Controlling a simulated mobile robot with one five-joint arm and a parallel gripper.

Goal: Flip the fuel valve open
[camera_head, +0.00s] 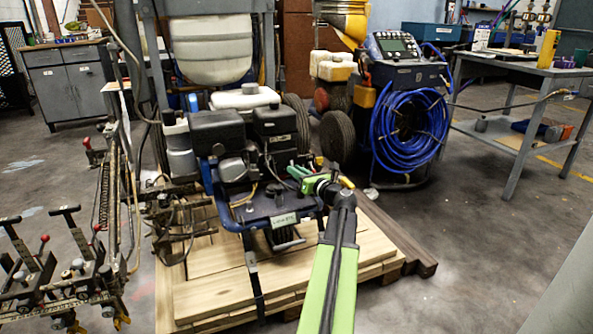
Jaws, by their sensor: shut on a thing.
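The line striper's engine (238,168) stands with its blue frame (270,207) on a wooden pallet (209,262) in the middle of the view. My gripper (296,175) reaches in from the lower right to the engine's right side. Its green fingers are shut on a small part there. The fingers cover that part, so I cannot make out the fuel valve or whether its lever is open or closed. A small yellow piece (346,182) shows just right of my gripper.
A coil of blue hose (410,130) hangs on a machine behind, to the right. A grey table (520,75) stands farther right. Metal levers and brackets (75,280) crowd the left front. A dark beam (398,238) lies along the pallet's right side. The right floor is clear.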

